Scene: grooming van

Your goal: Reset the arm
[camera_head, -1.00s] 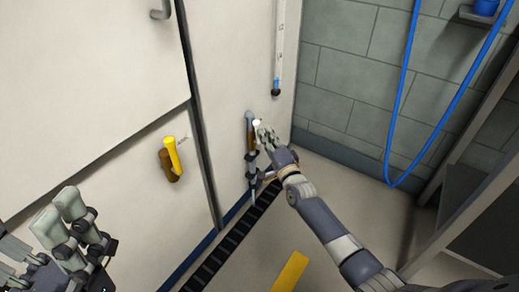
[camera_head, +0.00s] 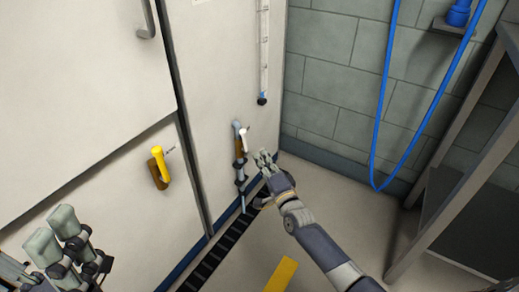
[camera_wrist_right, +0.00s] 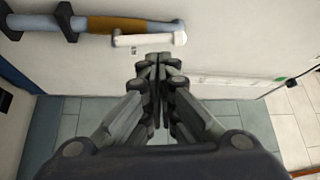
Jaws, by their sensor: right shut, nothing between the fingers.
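My right gripper (camera_head: 264,160) reaches in from the lower right in the head view, in front of the white wall panel. In the right wrist view its fingers (camera_wrist_right: 159,62) are together with nothing between them. Ahead of it on the panel is a grey pipe valve with a brown section (camera_head: 240,146) and a white lever (camera_head: 245,133). The white lever also shows in the right wrist view (camera_wrist_right: 150,40), just beyond the fingertips and apart from them. My left gripper (camera_head: 60,230) is at the lower left of the head view, its fingers apart and empty.
A yellow handle (camera_head: 158,160) sits on the panel at left. A sight tube (camera_head: 264,60) hangs above the valve. A blue hose (camera_head: 380,120) loops down the grey tiled wall. A dark floor grate (camera_head: 215,255) runs along the panel's foot. The floor right of my arm looks clear.

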